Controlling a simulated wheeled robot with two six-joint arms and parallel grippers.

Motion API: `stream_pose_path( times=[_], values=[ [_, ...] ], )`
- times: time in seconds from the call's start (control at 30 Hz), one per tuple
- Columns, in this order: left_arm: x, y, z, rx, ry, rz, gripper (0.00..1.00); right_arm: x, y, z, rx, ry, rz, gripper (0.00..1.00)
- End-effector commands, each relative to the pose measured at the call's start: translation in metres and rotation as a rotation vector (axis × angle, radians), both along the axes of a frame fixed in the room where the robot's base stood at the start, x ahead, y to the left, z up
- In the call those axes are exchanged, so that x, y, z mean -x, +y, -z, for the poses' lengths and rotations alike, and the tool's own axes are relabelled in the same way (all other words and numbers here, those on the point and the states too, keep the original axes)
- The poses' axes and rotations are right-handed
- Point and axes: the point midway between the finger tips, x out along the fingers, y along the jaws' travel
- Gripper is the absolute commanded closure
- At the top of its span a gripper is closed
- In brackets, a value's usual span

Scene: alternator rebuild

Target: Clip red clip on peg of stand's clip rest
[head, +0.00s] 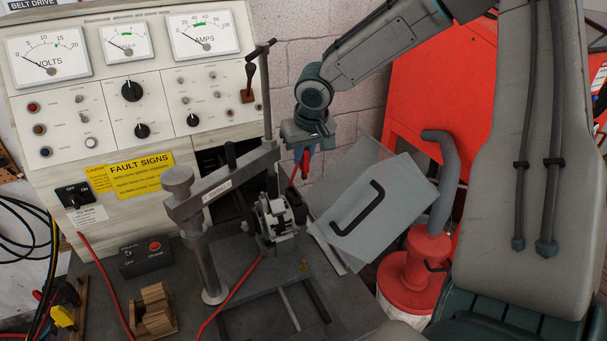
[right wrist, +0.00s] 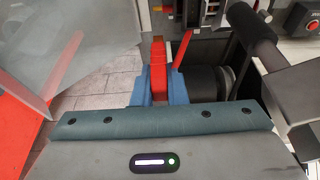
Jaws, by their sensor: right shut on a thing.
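My right gripper (head: 304,152) hangs in front of the test bench, above and to the right of the alternator (head: 275,216). It is shut on the red clip (head: 305,164). In the right wrist view the red clip (right wrist: 158,66) stands between the blue fingers of the right gripper (right wrist: 158,92), with a second red arm slanting up beside it. The clip is in the air, apart from the bench. I cannot tell the peg of the clip rest for certain in either view. My left gripper is not in view.
A grey post-and-arm clamp (head: 205,240) stands left of the alternator. A clear guard panel with a black handle (head: 358,208) is right of it. A slotted wooden block (head: 153,312) and a switch box (head: 146,257) are at the left. Red leads cross the bench.

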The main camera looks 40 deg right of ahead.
Motion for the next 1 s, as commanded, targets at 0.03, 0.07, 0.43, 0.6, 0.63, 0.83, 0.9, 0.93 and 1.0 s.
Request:
stream_pose_path(
  times=[0.03, 0.07, 0.43, 0.6, 0.63, 0.83, 0.9, 0.93, 1.0],
  values=[
    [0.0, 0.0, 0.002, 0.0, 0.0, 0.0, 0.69, -0.001, 0.0, -0.013, -0.001, -0.006, 0.001, 1.0],
    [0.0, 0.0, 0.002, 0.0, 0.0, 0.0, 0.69, -0.001, 0.0, -0.019, 0.001, -0.006, 0.001, 1.0],
    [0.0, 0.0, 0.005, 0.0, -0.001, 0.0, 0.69, 0.0, 0.0, -0.08, 0.002, -0.002, 0.0, 1.0],
    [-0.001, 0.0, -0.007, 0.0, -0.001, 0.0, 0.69, 0.0, 0.0, -0.098, 0.0, 0.0, 0.0, 1.0],
    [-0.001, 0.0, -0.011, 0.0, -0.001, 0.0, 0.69, 0.0, 0.0, -0.101, 0.0, 0.001, 0.0, 1.0],
    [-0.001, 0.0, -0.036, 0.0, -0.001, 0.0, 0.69, 0.0, 0.0, -0.122, 0.0, 0.001, -0.001, 1.0],
    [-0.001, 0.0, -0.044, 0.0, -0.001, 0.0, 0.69, 0.0, 0.0, -0.128, 0.0, 0.001, -0.001, 1.0],
    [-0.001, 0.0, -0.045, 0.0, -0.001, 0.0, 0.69, 0.0, 0.0, -0.129, 0.0, 0.001, -0.001, 1.0],
    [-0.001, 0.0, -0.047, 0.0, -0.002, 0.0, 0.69, 0.0, 0.0, -0.129, 0.0, 0.001, -0.001, 1.0]
  ],
)
